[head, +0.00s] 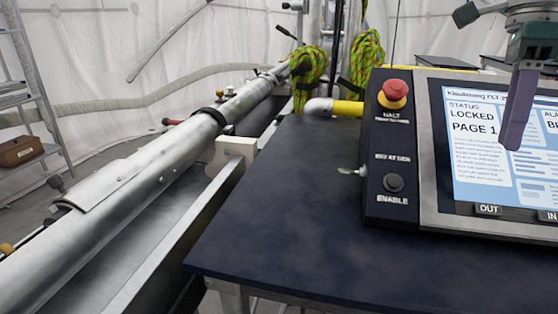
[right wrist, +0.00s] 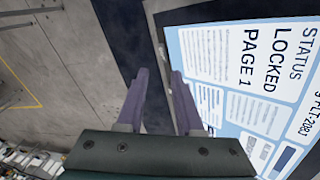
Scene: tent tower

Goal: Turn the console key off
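The console (head: 430,200) stands on a dark table, with a black side panel along its left edge. A small metallic key (head: 352,171) sticks out to the left at that panel, between the red button and the black ENABLE knob. Its exact turn is too small to read. My right gripper (head: 511,145) is at the upper right, in front of the screen (head: 475,125), well to the right of the key. In the right wrist view its two purple fingers (right wrist: 160,76) are apart with nothing between them. The screen reads LOCKED, PAGE 1. My left gripper is not in view.
A red mushroom button (head: 395,90) and the ENABLE knob (head: 393,183) sit on the side panel. The dark tabletop (head: 290,205) left of the console is clear. A long metal tube (head: 150,175) runs along the left, and green ropes (head: 308,70) hang behind.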

